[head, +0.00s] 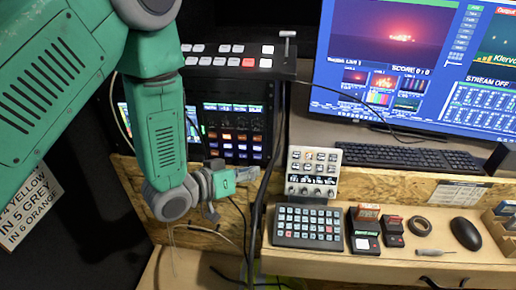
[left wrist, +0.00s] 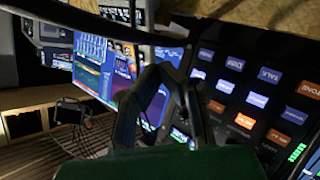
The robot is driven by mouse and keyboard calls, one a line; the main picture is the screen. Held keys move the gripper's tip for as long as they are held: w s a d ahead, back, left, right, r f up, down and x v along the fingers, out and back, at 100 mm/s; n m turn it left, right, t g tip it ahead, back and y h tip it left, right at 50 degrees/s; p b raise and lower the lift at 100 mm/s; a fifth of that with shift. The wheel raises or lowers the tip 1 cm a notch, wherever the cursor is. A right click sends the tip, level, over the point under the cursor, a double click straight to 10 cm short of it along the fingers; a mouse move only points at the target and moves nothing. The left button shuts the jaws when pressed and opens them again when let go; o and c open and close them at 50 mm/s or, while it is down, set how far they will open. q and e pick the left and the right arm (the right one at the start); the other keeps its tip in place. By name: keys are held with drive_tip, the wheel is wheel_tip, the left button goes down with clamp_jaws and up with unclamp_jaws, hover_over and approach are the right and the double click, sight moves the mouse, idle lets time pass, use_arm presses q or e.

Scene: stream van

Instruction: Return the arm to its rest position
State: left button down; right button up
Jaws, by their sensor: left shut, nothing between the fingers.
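My green left arm (head: 158,110) comes in from the upper left and bends at a low elbow joint. My left gripper (head: 249,173) points to the right, in front of the wooden edge below the equipment rack. It is shut and empty. In the left wrist view its dark fingers (left wrist: 165,75) meet in front of a panel of lit buttons (left wrist: 255,98) and a blue screen. Whether the fingers touch anything there cannot be told. My right gripper is not in view.
A rack (head: 232,125) with lit buttons stands behind the arm. A switcher (head: 230,58) sits above it. A monitor (head: 400,60), keyboard (head: 405,158) and button console (head: 312,172) are to the right. A keypad (head: 307,226) and mouse (head: 466,233) lie on the lower shelf. Cables hang near the gripper.

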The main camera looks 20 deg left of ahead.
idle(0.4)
use_arm(q)
drive_tip(key=s+a+f+g+y+b, duration=0.25)
drive_tip(key=s+f, duration=0.35)
drive_tip(key=f, duration=0.3)
drive_tip(key=s+a+f+g+y+b, duration=0.25)
drive_tip(key=s+f, duration=0.35)
drive_tip(key=f, duration=0.3)
drive_tip(key=s+a+f+g+y+b, duration=0.1)
drive_tip(key=s+a+f+g, duration=0.1)
drive_tip(key=s+f, duration=0.3)
drive_tip(key=s+a+f+g+y+b, duration=0.1)
drive_tip(key=s+f+g, duration=0.3)
drive_tip(key=s, duration=0.8)
drive_tip(key=shift+s+a+f+g, duration=0.35)
drive_tip(key=shift+s+a+g, duration=0.05)
drive_tip(key=shift+g, duration=0.1)
drive_tip(key=shift+w, duration=0.15)
